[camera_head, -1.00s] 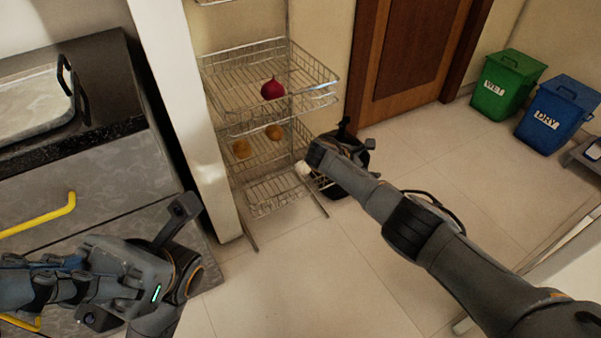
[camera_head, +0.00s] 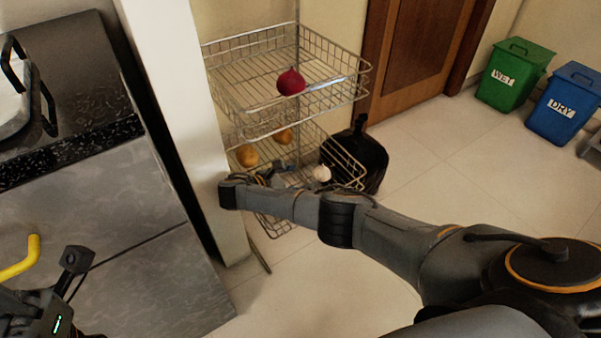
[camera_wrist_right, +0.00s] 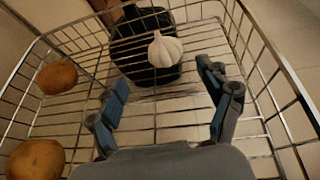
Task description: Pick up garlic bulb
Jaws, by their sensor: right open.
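The white garlic bulb (camera_head: 321,173) is in the lower wire basket (camera_head: 340,152), toward its right end in the head view. In the right wrist view the garlic bulb (camera_wrist_right: 165,50) is ahead, near the basket's far end, with a dark object behind it. My right gripper (camera_head: 272,176) reaches into the basket area, largely hidden by my own forearm. In the wrist view its blue-padded fingers (camera_wrist_right: 163,80) are spread apart and empty, with the garlic just beyond the tips. Of my left arm only a wrist part shows at the lower left; its fingers are out of view.
Two brown potatoes (camera_wrist_right: 57,77) lie on the basket's left side in the wrist view. An upper wire shelf (camera_head: 235,85) with a red onion (camera_head: 291,81) hangs above. A black container (camera_head: 368,160) stands behind. A white pillar (camera_head: 180,110) borders the rack's left.

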